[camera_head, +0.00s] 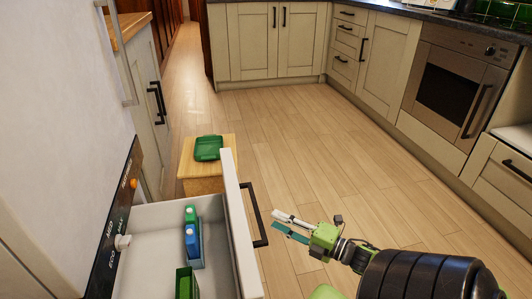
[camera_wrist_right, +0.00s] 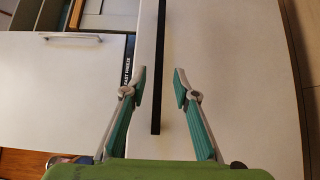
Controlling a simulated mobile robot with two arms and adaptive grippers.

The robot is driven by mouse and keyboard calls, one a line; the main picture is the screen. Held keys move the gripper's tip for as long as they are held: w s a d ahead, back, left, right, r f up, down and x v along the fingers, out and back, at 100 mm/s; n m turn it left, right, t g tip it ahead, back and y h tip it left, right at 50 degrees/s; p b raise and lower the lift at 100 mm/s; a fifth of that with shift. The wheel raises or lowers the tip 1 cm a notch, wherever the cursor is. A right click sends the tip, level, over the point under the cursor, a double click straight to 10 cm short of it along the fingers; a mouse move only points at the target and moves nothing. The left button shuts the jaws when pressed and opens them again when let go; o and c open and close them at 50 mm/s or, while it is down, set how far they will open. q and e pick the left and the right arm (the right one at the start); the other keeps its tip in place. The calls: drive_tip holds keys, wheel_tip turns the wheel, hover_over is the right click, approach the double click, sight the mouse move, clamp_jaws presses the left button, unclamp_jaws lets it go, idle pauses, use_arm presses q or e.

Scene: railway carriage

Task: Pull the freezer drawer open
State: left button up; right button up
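The freezer drawer (camera_head: 234,215) is white and stands open, pulled out from the freezer (camera_head: 75,110) at the left of the head view. Its black bar handle (camera_head: 255,215) is on the drawer's front; in the right wrist view the handle (camera_wrist_right: 157,60) runs as a long dark bar. My right gripper (camera_head: 277,223) is just right of the handle, with a small gap in the head view. In the right wrist view its fingers (camera_wrist_right: 159,76) are open, one on either side of the bar, touching neither. My left gripper is not in view.
The drawer holds blue and green packs (camera_head: 193,240) and a green box (camera_head: 186,283). A wooden stool (camera_head: 200,186) with a green container (camera_head: 208,148) stands just behind the drawer. Cabinets (camera_head: 265,45) and an oven (camera_head: 455,85) line the far and right sides. The wooden floor (camera_head: 310,150) between is clear.

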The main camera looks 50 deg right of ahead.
drive_tip(key=shift+s+d, duration=0.15)
drive_tip(key=shift+s, duration=0.65)
drive_tip(key=shift+s+d, duration=0.15)
drive_tip(key=shift+s, duration=0.65)
